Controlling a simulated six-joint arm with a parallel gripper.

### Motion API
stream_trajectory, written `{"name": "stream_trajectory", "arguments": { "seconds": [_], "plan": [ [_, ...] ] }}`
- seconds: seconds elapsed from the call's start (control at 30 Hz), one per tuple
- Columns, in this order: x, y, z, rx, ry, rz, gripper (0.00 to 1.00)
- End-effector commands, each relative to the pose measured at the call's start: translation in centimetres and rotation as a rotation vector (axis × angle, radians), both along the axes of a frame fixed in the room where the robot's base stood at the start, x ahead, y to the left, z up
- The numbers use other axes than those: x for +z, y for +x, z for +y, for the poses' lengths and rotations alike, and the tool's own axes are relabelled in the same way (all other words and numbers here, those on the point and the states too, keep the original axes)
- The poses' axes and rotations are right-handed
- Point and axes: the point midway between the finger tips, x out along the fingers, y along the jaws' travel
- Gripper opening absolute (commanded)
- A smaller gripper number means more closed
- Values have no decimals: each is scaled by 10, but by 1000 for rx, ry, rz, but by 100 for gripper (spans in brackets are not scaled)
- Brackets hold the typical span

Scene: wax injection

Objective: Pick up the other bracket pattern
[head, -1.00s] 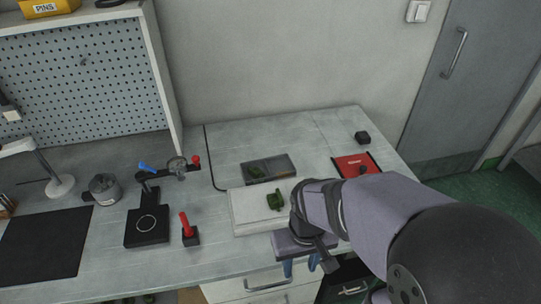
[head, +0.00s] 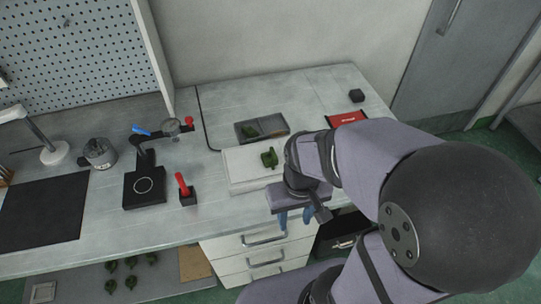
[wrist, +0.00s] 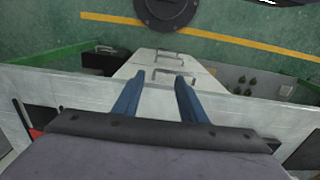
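A dark green bracket pattern (head: 269,158) sits on a white slab (head: 240,186) near the right front of the bench. Another green piece (head: 250,131) lies in a dark grey tray (head: 282,124) just behind the slab. My gripper (head: 296,220) is at the bench's front edge, in front of and to the right of the slab. Its two blue fingers are apart with nothing between them. In the wrist view my gripper (wrist: 158,78) is open and points toward the drawers and floor; the slab and tray do not show there.
Several green pieces (head: 130,265) lie on a low shelf under the bench, also visible in the wrist view (wrist: 247,82). Drawers (head: 262,238) are below my gripper. A red-handled tool (head: 186,192) stands left of the slab. A red tray (head: 347,118) and black block (head: 356,96) are at right.

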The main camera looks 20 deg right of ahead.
Motion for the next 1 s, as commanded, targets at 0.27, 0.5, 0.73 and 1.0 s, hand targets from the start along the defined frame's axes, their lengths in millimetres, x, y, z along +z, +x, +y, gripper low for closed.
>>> {"name": "stream_trajectory", "arguments": {
  "seconds": [0.27, 0.5, 0.73, 1.0],
  "plan": [
    [0, 0, 0, 0, 0, 0, 38],
    [0, 0, 0, 0, 0, 0, 56],
    [3, -1, 0, -2, 0, 10, 56],
    [-19, -23, -1, -7, 0, 181, 56]
  ]
}}
